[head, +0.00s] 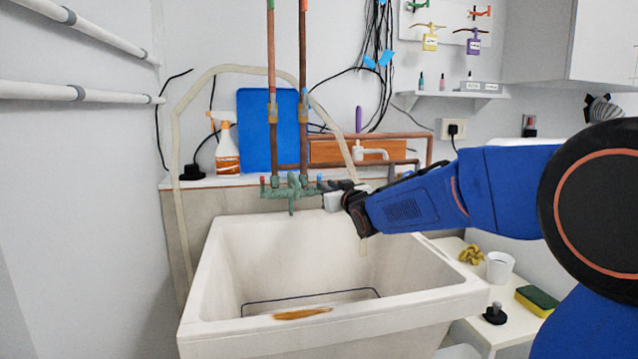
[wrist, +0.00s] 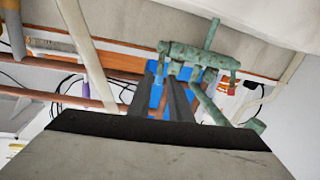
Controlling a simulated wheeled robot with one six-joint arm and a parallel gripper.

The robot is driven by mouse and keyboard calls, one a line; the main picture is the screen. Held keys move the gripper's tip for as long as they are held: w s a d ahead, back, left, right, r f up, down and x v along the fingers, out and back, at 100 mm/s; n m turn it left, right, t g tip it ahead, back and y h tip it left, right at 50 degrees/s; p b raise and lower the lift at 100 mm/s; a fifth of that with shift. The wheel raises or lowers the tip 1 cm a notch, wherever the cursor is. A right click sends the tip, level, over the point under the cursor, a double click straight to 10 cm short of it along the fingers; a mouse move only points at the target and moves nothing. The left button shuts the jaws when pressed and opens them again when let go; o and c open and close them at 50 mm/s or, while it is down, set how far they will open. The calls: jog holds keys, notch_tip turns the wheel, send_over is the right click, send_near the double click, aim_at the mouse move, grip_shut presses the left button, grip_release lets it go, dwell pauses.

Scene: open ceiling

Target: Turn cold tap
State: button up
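The green, weathered tap assembly (head: 291,190) is on the wall above the back rim of the sink. Its right-hand handle has a blue end (head: 319,178), and its left-hand handle has a red end (head: 263,182). My gripper (head: 330,187) is just right of the blue-marked cold tap. In the wrist view, which looks upside down, my gripper's two dark fingers (wrist: 162,77) point at the near end of the tap assembly (wrist: 190,52). A narrow gap shows between the fingers, with nothing held. I cannot tell whether a finger touches the cold handle.
The white sink (head: 330,325) is below my arm. Copper pipes (head: 303,90) rise behind the tap. A spray bottle (head: 226,150) and blue board (head: 255,125) stand at the back. A cup (head: 499,268) and sponge (head: 537,301) are at right.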

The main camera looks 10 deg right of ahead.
jog(key=shift+w+a, duration=0.2)
jog(key=shift+w, duration=1)
jog(key=shift+w+a, duration=0.2)
jog(key=shift+w, duration=0.95)
jog(key=shift+w+a, duration=0.2)
jog(key=shift+w, duration=1)
jog(key=shift+c, duration=0.3)
grip_shut()
